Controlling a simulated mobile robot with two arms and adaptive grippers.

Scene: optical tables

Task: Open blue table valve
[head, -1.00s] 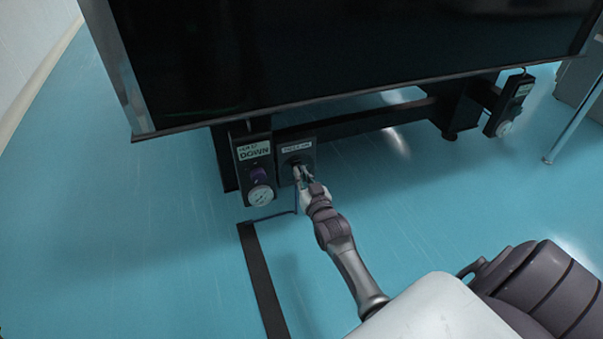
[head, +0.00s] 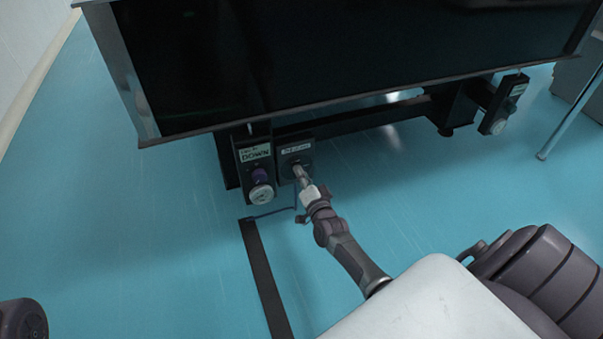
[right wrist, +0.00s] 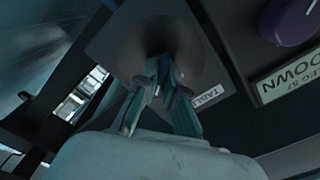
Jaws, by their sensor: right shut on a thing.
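The valve panel (head: 289,150) is a dark plate with a white label, mounted under the front edge of the dark optical table (head: 340,50). In the right wrist view the plate carries a dark round base (right wrist: 150,40) and a label beginning "TABL". My right gripper (head: 298,172) is at this plate. Its fingers (right wrist: 165,90) are shut on the valve handle in front of the round base. The fingers mostly hide the handle, so its turn angle cannot be read. My left gripper is not in view.
Left of the valve panel is a panel labelled "DOWN" (head: 256,154) with a purple knob (head: 260,176) and a round gauge (head: 261,194). A thin blue tube (head: 270,213) hangs below. A similar gauge panel (head: 505,105) is at the right.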

